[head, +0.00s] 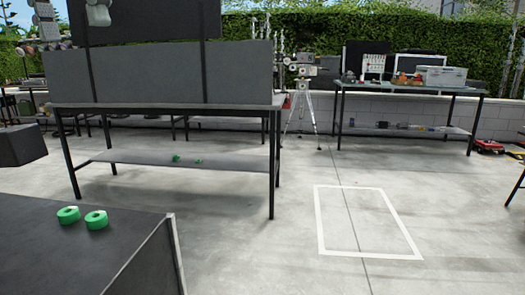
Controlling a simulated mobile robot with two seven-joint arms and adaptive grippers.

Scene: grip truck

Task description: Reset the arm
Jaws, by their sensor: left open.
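My left gripper (98,13) shows at the top left edge of the head view, small and cut off by the frame. It is raised in front of a dark panel, is open, and no object shows in it. A pale grey jointed part stands to its left near the top edge; I cannot tell whether it is my arm. My right gripper is not in view.
Two green tape rolls (96,220) lie on a dark surface (60,252) at lower left. A grey workbench (180,165) stands behind it. A tripod (302,115) and loaded table (410,88) stand farther back. The floor inside the white rectangle (322,225) is clear.

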